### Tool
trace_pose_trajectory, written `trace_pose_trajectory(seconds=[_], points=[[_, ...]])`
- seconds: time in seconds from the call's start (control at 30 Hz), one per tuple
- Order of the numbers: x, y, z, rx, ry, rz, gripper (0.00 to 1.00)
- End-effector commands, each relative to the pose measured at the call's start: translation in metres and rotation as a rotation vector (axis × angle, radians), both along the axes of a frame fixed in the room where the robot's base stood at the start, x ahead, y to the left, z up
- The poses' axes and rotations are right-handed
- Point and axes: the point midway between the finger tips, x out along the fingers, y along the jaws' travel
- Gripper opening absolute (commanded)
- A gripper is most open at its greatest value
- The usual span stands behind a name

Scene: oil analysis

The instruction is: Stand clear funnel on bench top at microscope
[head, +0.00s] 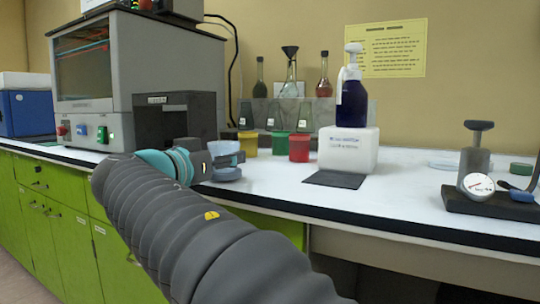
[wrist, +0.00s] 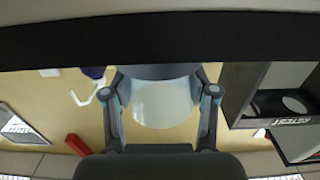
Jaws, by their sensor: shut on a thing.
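The clear funnel (head: 226,149) is a pale, see-through piece at the end of my arm, just above or at the front part of the white bench top (head: 265,195). My gripper (head: 212,163) is shut on it. In the wrist view, the funnel's round, milky face (wrist: 162,106) sits between the two fingers. The funnel's lower part is partly hidden by the gripper, and I cannot tell whether it touches the bench. No microscope is clearly recognisable in these views.
A dark box (head: 175,118) stands left of the funnel. Yellow (head: 248,142), green (head: 280,143) and red (head: 299,147) cups stand behind it. A dark mat (head: 334,179) and a white block (head: 348,150) with a pump bottle (head: 352,100) are to the right.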

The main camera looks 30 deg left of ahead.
Motion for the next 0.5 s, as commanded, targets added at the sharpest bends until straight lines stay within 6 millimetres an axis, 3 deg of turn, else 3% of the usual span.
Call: trace_pose_trajectory(seconds=[0.17,0.4,0.5], points=[[0.013,-0.002,0.001,0.001,0.0,-0.004,0.23],[0.049,-0.002,0.001,0.002,0.0,-0.004,0.23],[0.047,-0.001,-0.006,0.0,0.0,-0.002,0.23]])
